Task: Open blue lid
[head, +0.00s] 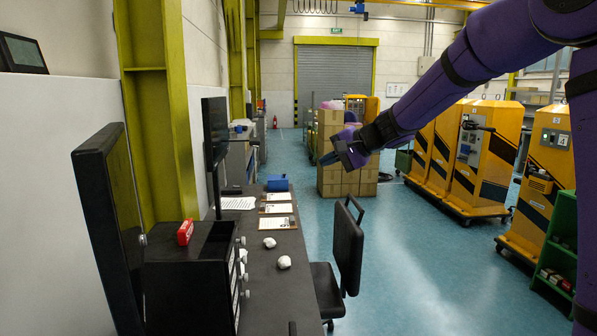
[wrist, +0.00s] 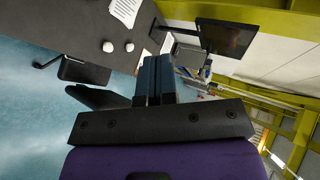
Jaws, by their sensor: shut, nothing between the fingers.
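A small blue box (head: 277,183) sits on the far end of the dark desk in the head view. It is too small to make out a separate lid or tell whether it is open or shut. My gripper (head: 328,159) is up in the air to the right of the blue box in the picture, apart from it. In the wrist view my gripper's two blue fingers (wrist: 154,70) are together with nothing between them. I cannot make out the blue box in the wrist view.
The desk (head: 268,310) carries papers, clipboards (head: 278,223), white crumpled lumps (head: 284,262) and a black drawer unit (head: 190,285) with a red item (head: 185,232) on top. A black monitor (head: 215,130) stands behind. A chair (head: 347,250) is beside the desk. Blue floor is open to the right.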

